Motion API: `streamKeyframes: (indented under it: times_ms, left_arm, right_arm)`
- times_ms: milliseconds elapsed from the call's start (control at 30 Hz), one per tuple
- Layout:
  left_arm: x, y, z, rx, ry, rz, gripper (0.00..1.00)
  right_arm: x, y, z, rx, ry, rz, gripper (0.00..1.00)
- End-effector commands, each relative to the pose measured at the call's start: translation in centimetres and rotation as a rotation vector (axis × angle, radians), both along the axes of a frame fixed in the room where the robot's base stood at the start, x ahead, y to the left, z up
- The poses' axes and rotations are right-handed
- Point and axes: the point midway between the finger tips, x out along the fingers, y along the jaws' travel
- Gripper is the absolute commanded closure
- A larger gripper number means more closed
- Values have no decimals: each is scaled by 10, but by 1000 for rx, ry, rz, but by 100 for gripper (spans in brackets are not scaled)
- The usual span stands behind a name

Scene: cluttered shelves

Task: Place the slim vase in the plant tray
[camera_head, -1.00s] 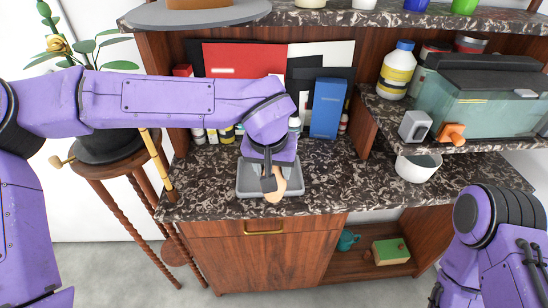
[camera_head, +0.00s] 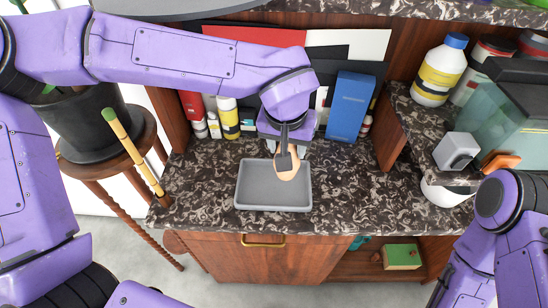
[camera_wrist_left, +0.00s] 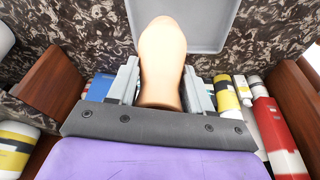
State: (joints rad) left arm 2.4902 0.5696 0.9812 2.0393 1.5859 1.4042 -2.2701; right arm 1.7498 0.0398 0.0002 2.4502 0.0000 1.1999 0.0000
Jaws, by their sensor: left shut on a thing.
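The slim vase (camera_head: 287,171) is a peach, rounded object held in my left gripper (camera_head: 288,150). In the left wrist view the vase (camera_wrist_left: 163,62) sits between the two grey fingers of the left gripper (camera_wrist_left: 160,85). The plant tray (camera_head: 241,190) is a shallow grey rectangular tray on the dark marbled counter. The vase appears over the tray's back right part in the head view; its height above it is hard to tell. A part of the tray (camera_wrist_left: 188,20) shows beyond the vase in the wrist view. My right gripper is out of frame; only that arm shows at lower right.
A blue box (camera_head: 350,106) and several bottles, one yellow-banded (camera_head: 229,118), stand at the counter's back. A side shelf at right holds a white jar (camera_head: 440,70) and a glass tank (camera_head: 500,110). A white bowl (camera_head: 445,192) sits below it. The counter around the tray is mostly clear.

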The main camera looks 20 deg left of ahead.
Motion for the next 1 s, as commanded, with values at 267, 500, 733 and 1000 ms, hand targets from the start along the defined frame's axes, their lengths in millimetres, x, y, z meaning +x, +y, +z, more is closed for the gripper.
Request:
streamKeyframes:
  times_ms: [267, 500, 733, 1000]
  left_arm:
    - [8, 25, -32, -1, -1, 2, 86]
    - [10, 33, -66, 1, 1, -2, 86]
    - [11, 33, -73, -1, -2, 0, 86]
    - [11, 33, -76, 0, -2, 0, 24]
  right_arm:
    - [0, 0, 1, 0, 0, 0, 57]
    - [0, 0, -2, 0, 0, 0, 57]
    - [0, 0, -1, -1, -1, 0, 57]
    - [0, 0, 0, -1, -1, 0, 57]
